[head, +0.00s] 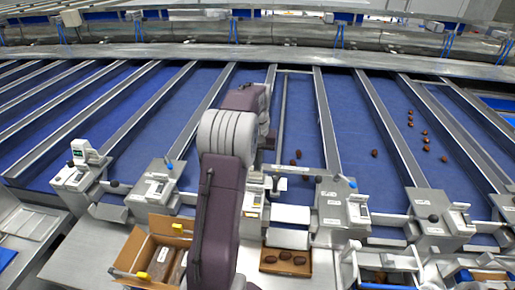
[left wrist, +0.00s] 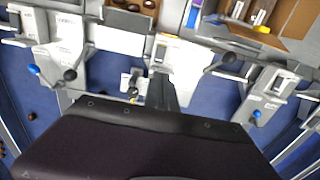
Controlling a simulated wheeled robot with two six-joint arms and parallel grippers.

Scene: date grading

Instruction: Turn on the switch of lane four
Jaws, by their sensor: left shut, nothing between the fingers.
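A row of grey control boxes stands along the near ends of the blue lanes. The middle box (head: 254,203) is partly behind my left arm; it also shows in the left wrist view (left wrist: 178,62). The box to its right (head: 330,210) has a blue-tipped lever (head: 352,183) and a black ball knob (head: 318,179). The box to the left (head: 150,187) also has a blue-tipped lever (head: 169,165). I cannot read which is lane four. My left gripper (left wrist: 162,90) is shut and empty, close to the middle box; contact is unclear. My right gripper is out of view.
An open carton (head: 135,252) stands at the front left. A small tray with dates (head: 286,270) lies in front of the middle boxes. Metal rails (head: 326,120) divide the lanes. Several loose dates lie on the right-hand lanes.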

